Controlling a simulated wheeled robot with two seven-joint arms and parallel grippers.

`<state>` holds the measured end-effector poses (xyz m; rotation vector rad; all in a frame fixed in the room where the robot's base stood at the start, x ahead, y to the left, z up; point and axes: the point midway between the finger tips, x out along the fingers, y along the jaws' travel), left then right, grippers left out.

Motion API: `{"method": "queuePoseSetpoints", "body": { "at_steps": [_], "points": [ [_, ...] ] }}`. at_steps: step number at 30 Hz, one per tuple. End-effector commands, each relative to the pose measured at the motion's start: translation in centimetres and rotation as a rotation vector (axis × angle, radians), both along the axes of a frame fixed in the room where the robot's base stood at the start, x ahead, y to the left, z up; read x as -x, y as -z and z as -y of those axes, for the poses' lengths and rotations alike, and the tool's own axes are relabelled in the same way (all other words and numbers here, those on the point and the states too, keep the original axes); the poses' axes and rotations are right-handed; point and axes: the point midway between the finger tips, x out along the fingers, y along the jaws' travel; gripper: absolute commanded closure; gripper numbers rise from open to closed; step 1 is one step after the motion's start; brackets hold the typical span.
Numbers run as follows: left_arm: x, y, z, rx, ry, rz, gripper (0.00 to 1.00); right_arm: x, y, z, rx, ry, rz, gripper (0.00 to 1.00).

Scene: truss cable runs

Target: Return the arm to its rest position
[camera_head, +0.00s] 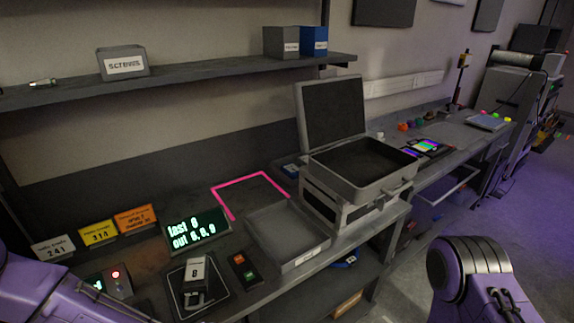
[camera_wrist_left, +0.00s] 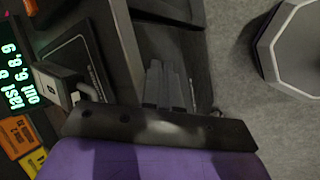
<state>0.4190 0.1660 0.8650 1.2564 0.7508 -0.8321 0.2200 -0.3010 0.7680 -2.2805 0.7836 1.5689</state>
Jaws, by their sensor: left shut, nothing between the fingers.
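My left arm (camera_head: 60,290) comes in at the lower left of the head view, and its gripper is outside that view. In the left wrist view my left gripper (camera_wrist_left: 167,72) is shut and empty, its grey fingers side by side. They lie over the dark lower shelf and the grey floor in that picture, beside the bench edge. My right arm (camera_head: 475,275) shows as a purple, dark-banded link at the lower right of the head view. Its gripper is not visible.
The bench holds a lit display (camera_head: 196,232), a padlock-like block tagged 8 (camera_head: 195,278), a shallow grey tray (camera_head: 287,237) and an open case (camera_head: 358,165). Number cards (camera_head: 98,233) stand at left. A wall shelf (camera_head: 190,72) runs above.

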Motion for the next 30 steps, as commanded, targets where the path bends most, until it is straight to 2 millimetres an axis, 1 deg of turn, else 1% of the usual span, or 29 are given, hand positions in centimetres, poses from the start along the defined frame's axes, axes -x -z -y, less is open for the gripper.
{"method": "queuePoseSetpoints", "body": {
  "at_steps": [1,5,6,8,9,11,12,14,15,17,18,21,25,28,30],
  "points": [
    [1.6,1.4,-0.4,-0.052,0.046,-0.027,1.00,0.0,0.0,0.0,0.000,0.000,0.000,0.57],
    [6.0,4.9,-2.2,-0.213,0.200,-0.095,1.00,0.0,0.0,0.0,-0.001,0.000,-0.001,0.57],
    [7.6,5.9,-3.1,-0.269,0.255,-0.119,1.00,0.0,0.0,0.0,0.000,0.000,-0.001,0.57],
    [10.0,7.3,-4.5,-0.358,0.348,-0.155,1.00,0.0,0.0,0.0,-0.001,0.000,-0.001,0.57],
    [11.7,8.1,-5.6,-0.417,0.417,-0.181,1.00,0.0,0.0,0.0,-0.001,0.000,-0.001,0.57],
    [14.0,9.0,-7.4,-0.507,0.525,-0.216,1.00,0.0,0.0,0.0,-0.001,0.000,-0.001,0.57],
    [15.5,9.5,-8.7,-0.567,0.599,-0.241,1.00,0.0,0.0,0.0,-0.001,0.000,-0.001,0.57],
    [17.5,9.8,-10.7,-0.654,0.714,-0.273,1.00,0.0,0.0,0.0,-0.001,0.000,-0.001,0.57],
    [18.7,9.9,-12.0,-0.711,0.796,-0.293,1.00,0.0,0.0,0.0,-0.001,0.000,-0.001,0.57],
    [20.2,9.8,-13.8,-0.790,0.914,-0.320,1.00,0.0,0.0,0.0,-0.001,0.000,-0.001,0.57],
    [20.1,11.9,-13.9,-0.798,0.920,-0.317,1.00,0.0,2.0,0.0,0.000,0.000,0.000,0.57],
    [20.0,14.7,-13.7,-0.790,0.908,-0.315,1.00,0.1,4.9,0.0,0.000,0.000,-0.002,0.57],
    [20.0,17.1,-13.7,-0.788,0.906,-0.314,1.00,0.1,7.3,0.0,0.000,0.000,-0.001,0.57],
    [20.0,18.1,-13.6,-0.787,0.905,-0.314,1.00,0.0,8.3,0.0,-0.001,0.000,-0.001,0.57],
    [20.0,18.1,-13.6,-0.787,0.905,-0.314,1.00,0.0,8.3,0.0,-0.001,0.000,-0.001,0.57]
  ]
}}
